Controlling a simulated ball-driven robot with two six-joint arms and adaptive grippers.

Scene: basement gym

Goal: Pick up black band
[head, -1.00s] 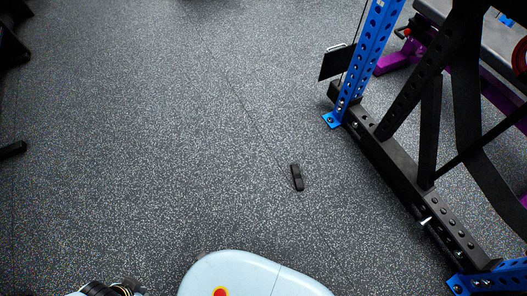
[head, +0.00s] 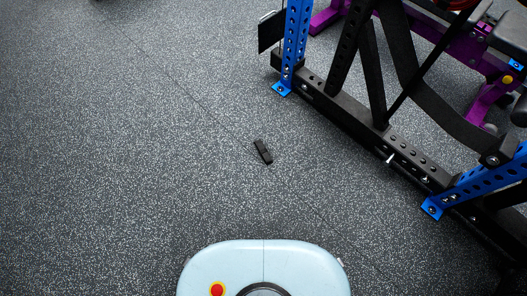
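Neither of my grippers shows in the head view now.
A rack with blue uprights (head: 297,35) and a black base beam (head: 345,109) runs diagonally on the right. Black straps (head: 373,75) hang on it. A purple bench frame (head: 463,50) stands behind. The floor on the left is clear.

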